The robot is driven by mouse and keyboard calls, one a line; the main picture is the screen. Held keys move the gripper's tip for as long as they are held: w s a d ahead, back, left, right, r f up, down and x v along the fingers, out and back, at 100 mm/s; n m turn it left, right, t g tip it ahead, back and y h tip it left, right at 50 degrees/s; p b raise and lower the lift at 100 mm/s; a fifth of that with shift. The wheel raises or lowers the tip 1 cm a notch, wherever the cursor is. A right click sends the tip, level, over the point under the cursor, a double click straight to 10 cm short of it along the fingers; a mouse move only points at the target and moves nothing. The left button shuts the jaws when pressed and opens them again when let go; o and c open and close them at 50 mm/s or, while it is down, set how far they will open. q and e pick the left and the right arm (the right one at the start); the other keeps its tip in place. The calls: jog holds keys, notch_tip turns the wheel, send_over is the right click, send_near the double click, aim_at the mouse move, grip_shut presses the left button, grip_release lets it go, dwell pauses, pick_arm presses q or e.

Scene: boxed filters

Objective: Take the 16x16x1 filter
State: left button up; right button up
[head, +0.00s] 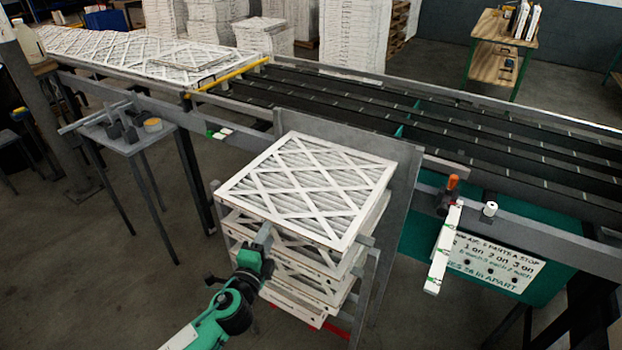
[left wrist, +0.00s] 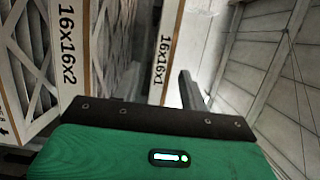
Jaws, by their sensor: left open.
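The filter labelled 16x16x1 (left wrist: 166,48) shows edge-on in the left wrist view, its white frame running up the picture. It appears to be the top filter (head: 309,186) of the stack in the head view, with a white lattice over grey pleats. A thicker filter labelled 16x16x2 (left wrist: 70,58) is beside it in the wrist view. My left gripper (head: 264,238) is open at the stack's near side, close to the top filter's front edge. One dark finger (left wrist: 192,92) shows right of the 16x16x1 edge; the other is not clear. My right gripper is not in view.
The stack stands on a grey metal rack with an upright plate (head: 402,205) behind it. A conveyor with dark belts (head: 330,98) runs behind. A small side table (head: 140,140) stands left. A sign (head: 492,258) hangs at the right. The floor at front left is clear.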

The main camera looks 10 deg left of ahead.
aim_at(274, 220)
pick_arm(q)
jog(key=w, duration=0.2)
jog(key=w+p, duration=0.1)
jog(key=w, duration=0.1)
jog(key=w+p, duration=0.1)
jog(key=shift+w+d+r, duration=0.1)
jog(key=shift+w+d, duration=0.2)
jog(key=shift+w, duration=0.35)
grip_shut()
